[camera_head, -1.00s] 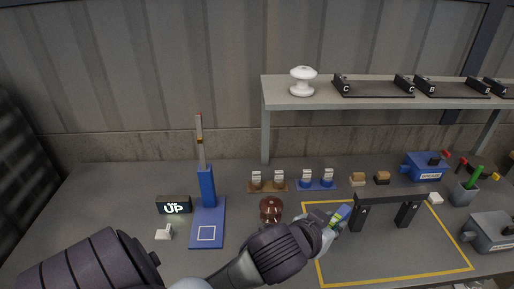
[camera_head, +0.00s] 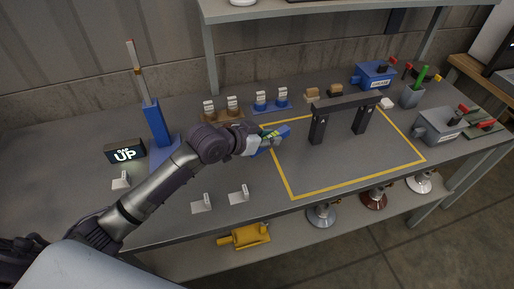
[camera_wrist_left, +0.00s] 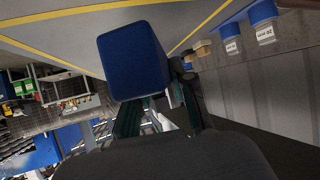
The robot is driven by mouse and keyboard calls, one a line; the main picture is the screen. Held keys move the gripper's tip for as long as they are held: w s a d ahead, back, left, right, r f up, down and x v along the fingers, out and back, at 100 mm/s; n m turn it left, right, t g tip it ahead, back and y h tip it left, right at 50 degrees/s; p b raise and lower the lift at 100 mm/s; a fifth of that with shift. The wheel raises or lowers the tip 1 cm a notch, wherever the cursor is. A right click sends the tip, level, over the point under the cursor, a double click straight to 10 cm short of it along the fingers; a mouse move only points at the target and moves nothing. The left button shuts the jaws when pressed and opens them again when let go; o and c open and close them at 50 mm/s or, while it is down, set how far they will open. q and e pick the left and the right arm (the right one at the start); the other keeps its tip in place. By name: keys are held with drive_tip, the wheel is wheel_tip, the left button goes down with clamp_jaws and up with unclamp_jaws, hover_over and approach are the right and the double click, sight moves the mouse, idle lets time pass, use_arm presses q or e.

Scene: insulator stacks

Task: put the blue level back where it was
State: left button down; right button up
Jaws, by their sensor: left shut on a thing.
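The blue level (camera_head: 272,138) is in my left gripper (camera_head: 259,144), just left of the black bridge-shaped stand (camera_head: 343,104), over the left yellow line of the marked area (camera_head: 350,165). I cannot tell its exact height above the table. In the left wrist view the blue level (camera_wrist_left: 133,58) shows as a large blue block end between my dark fingers (camera_wrist_left: 155,112), which are shut on it. My right gripper is not in view.
Blue (camera_head: 270,103) and brown (camera_head: 222,112) racks with white-labelled pieces stand behind my arm. A blue post stand (camera_head: 157,122) and a "UP" display (camera_head: 125,151) stand at left. White angled holders (camera_head: 238,194) sit at the front edge. A grey box (camera_head: 440,124) is at right.

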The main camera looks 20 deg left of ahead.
use_arm(q)
drive_tip(key=a+f, duration=0.2)
drive_tip(key=a, duration=0.1)
drive_tip(key=shift+w+a+f, duration=0.2)
drive_tip(key=shift+w+a, duration=0.1)
drive_tip(key=shift+w, duration=0.1)
drive_tip(key=shift+f, duration=1.9)
drive_tip(key=c, duration=1)
unclamp_jaws()
drive_tip(key=shift+f, duration=0.15)
